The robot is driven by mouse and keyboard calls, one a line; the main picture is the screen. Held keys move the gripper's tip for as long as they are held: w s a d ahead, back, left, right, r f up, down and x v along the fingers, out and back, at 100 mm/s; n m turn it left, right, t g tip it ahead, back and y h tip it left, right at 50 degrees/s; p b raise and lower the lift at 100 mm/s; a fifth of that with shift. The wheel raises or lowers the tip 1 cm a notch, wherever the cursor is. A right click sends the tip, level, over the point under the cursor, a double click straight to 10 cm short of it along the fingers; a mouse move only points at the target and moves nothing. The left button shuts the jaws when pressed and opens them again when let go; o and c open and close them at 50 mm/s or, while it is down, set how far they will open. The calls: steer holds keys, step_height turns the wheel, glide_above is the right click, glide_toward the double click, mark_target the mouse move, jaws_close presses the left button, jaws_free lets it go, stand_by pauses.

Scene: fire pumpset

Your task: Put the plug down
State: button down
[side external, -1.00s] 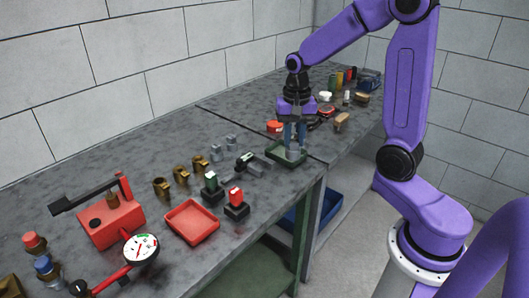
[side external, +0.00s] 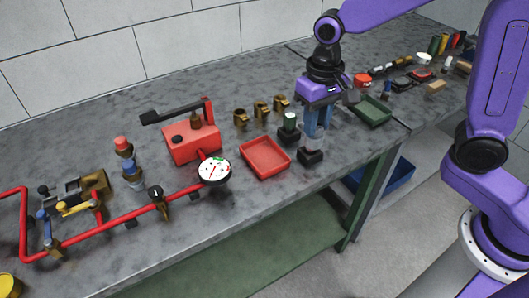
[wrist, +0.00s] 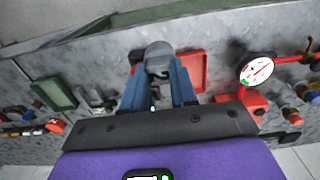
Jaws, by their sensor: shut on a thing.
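My gripper (side external: 315,128) points down at the front of the bench, right of the red tray (side external: 265,158). Its two blue fingers are shut on a grey plug (wrist: 158,50), which shows between the fingertips in the wrist view. In the side view the plug is mostly hidden by the fingers. A black base block (side external: 310,156) lies just below or beside the fingertips; I cannot tell whether the plug touches it or the bench.
A black block with a green top (side external: 289,130) stands close left of the fingers. The green tray (side external: 372,111) is to the right. Several brass fittings (side external: 261,109) stand behind. A red pump (side external: 192,142) and gauge (side external: 214,170) are further left. Bare bench lies in front.

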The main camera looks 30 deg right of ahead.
steer(key=shift+w+a+f, duration=0.9)
steer(key=shift+w+f, duration=1.2)
steer(key=shift+f, duration=0.05)
steer(key=shift+w+a+f, duration=0.85)
steer(key=shift+w+f, duration=1.2)
steer(key=shift+f, duration=0.05)
steer(key=shift+w+a+f, duration=0.9)
steer(key=shift+w+f, duration=1.2)
steer(key=shift+f, duration=0.05)
steer(key=shift+f, duration=0.2)
steer(key=c, duration=0.9)
jaws_free()
steer(key=shift+r, duration=0.1)
step_height(320, 180, up, 12)
steer(key=shift+r, duration=0.1)
